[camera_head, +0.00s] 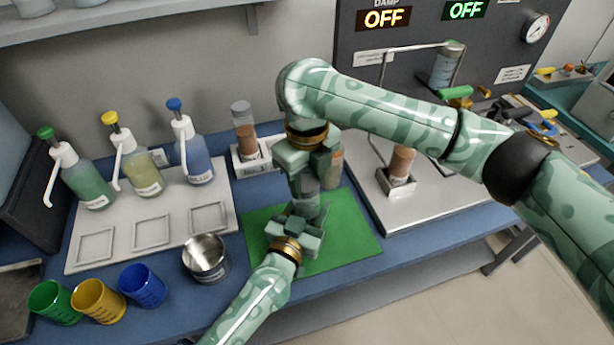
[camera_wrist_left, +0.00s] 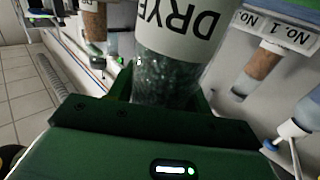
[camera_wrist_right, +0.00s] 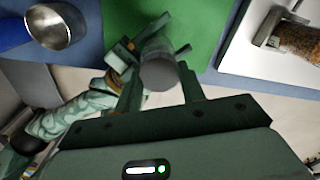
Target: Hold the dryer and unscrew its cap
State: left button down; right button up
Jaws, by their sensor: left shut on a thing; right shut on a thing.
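The dryer (camera_head: 307,197) is upright above the green mat (camera_head: 352,235), mostly hidden by my grippers in the head view. In the left wrist view the dryer (camera_wrist_left: 172,75) shows its white label and dark granules. My left gripper (camera_head: 300,228) is shut on its lower body. My right gripper (camera_head: 309,172) is above the left one, shut on the dryer's cap at the top. In the right wrist view the grey cap end (camera_wrist_right: 158,72) sits between the fingers. I cannot tell whether the cap is still threaded on.
Pump bottles (camera_head: 140,170) stand on a white tray (camera_head: 225,215) at left. A metal cup (camera_head: 206,258) and coloured cups (camera_head: 98,300) are in front. A white rack (camera_head: 250,165) stands behind the mat. An apparatus with a metal base (camera_head: 440,200) is at right.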

aim_at(307, 183)
jog(key=shift+r, duration=0.2)
jog(key=shift+r, duration=0.9)
jog(key=shift+r, duration=2)
pick_arm(q)
jog(key=c, duration=0.6)
grip_release()
jog(key=shift+o, duration=0.2)
jog(key=shift+s, duration=0.1)
